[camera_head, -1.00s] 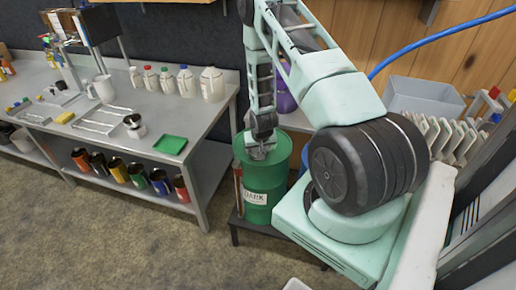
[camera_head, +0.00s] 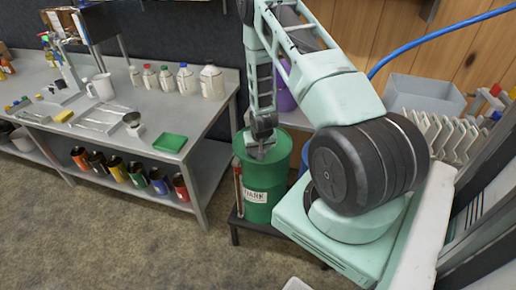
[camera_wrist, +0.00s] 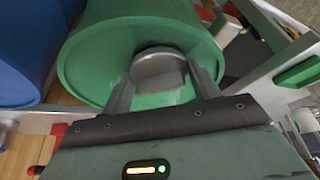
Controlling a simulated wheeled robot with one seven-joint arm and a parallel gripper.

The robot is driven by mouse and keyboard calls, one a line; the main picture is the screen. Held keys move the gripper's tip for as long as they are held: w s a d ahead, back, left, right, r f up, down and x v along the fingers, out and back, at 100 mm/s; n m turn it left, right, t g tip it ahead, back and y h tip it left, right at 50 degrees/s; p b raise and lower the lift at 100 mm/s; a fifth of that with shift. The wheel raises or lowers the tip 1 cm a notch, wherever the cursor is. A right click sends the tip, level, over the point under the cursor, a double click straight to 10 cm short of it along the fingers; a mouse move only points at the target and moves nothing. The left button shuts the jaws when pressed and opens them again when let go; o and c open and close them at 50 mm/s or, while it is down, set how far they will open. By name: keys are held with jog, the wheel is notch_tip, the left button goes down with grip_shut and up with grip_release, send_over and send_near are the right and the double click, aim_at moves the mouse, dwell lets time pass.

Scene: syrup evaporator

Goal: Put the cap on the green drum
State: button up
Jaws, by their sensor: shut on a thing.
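The green drum (camera_head: 258,183) stands upright on a dark low stand, with a white label on its side. My gripper (camera_head: 261,151) points down at the drum's top. In the wrist view the gripper (camera_wrist: 163,84) is shut on a grey round cap (camera_wrist: 158,64), one finger on each side of it. The cap lies over the drum's green top (camera_wrist: 100,60), near its rim in that view. I cannot tell whether the cap touches the drum top or hangs just above it. Any opening under the cap is hidden. In the head view the gripper and wrist mostly hide the cap.
A metal bench (camera_head: 105,135) with jugs and a green tray (camera_head: 169,143) stands left of the drum. Several coloured cans sit on its lower shelf. A blue drum (camera_wrist: 25,55) is close beside the green one. A grey bin (camera_head: 425,97) stands at right. Floor at lower left is clear.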

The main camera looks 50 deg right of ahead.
jog(key=shift+s+a+f+b, duration=0.15)
jog(key=shift+s+f+b, duration=0.05)
jog(key=shift+f+b, duration=0.35)
dwell(0.4)
jog(key=o, duration=0.9)
jog(key=shift+c, duration=0.2)
jog(key=c, duration=0.3)
jog(key=shift+o, duration=1.4)
jog(key=shift+s+a+r+p, duration=0.1)
jog(key=shift+r+p, duration=0.5)
jog(key=shift+p, duration=0.1)
jog(key=shift+p+v, duration=2.2)
jog(key=shift+v, duration=1.2)
